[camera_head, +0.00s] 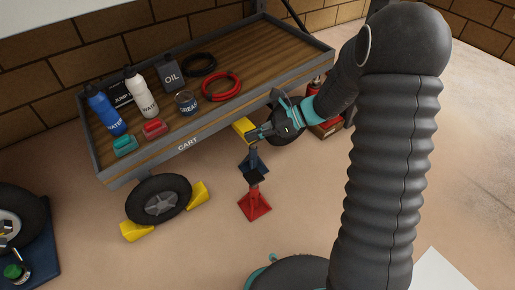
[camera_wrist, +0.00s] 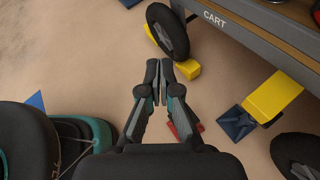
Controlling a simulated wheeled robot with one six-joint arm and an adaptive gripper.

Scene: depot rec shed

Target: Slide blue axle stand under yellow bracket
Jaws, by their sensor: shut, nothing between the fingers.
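The blue axle stand (camera_head: 255,166) is on the floor just in front of the cart, below the yellow bracket (camera_head: 243,128) in the head view. In the wrist view the blue stand (camera_wrist: 236,124) lies just left of the yellow bracket (camera_wrist: 274,96), their edges meeting or overlapping in the picture. I cannot tell how much of the stand is beneath the bracket. My gripper (camera_head: 255,135) is shut and empty, beside the bracket in the head view. In the wrist view my gripper's fingertips (camera_wrist: 160,70) point left of the blue stand, apart from it.
A red stand (camera_head: 254,205) is nearer me, partly hidden by my gripper in the wrist view (camera_wrist: 186,132). The cart (camera_head: 185,147) carries bottles, an oil can and cable coils. Yellow chocks (camera_head: 137,231) flank its wheel (camera_head: 158,200). Open floor lies in front.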

